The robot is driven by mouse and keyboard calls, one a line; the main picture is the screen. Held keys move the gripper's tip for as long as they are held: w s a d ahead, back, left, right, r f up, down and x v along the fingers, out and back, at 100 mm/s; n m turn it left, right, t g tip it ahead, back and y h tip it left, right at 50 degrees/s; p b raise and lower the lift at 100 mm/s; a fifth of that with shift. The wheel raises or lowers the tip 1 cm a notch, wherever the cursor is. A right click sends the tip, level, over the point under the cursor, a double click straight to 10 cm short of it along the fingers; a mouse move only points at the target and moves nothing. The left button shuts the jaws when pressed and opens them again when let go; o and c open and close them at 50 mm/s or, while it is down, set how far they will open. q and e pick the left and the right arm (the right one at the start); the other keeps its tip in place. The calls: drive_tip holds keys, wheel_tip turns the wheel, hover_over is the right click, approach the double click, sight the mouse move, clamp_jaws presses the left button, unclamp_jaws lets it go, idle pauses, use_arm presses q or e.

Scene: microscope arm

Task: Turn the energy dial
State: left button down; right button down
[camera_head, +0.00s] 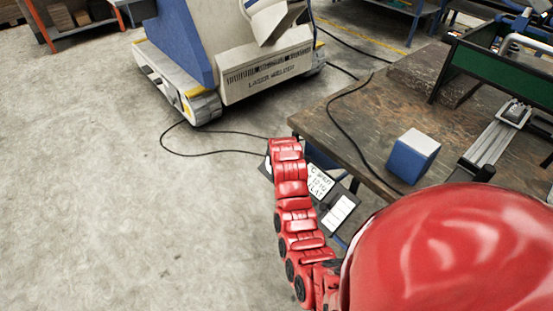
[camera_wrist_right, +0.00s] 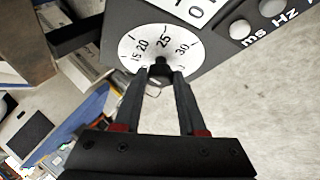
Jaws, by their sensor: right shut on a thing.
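The energy dial (camera_wrist_right: 134,48) fills the top middle of the right wrist view. It has a white round face with black marks reading 15, 20, 25 and 30, on a dark grey panel (camera_wrist_right: 205,38). My right gripper (camera_wrist_right: 161,75) has its two dark fingers closed on the black knob (camera_wrist_right: 159,66) at the middle of the dial. The fingertips hide part of the knob and the lower face, so its exact setting is hard to read. My left gripper shows in neither view.
Two round grey buttons (camera_wrist_right: 240,29) marked ms and Hz sit beside the dial. In the head view, a machine labelled laser welder (camera_head: 262,76) stands at the back, with black cables on the floor. A worktable (camera_head: 345,115) carries a blue-and-white box (camera_head: 408,163). Floor at left is clear.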

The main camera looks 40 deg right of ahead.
drive_tip(key=shift+c, duration=2.4)
unclamp_jaws()
drive_tip(key=shift+r, duration=0.1)
drive_tip(key=p+v, duration=0.5)
drive_tip(key=v, duration=1.2)
drive_tip(key=shift+a, duration=0.15)
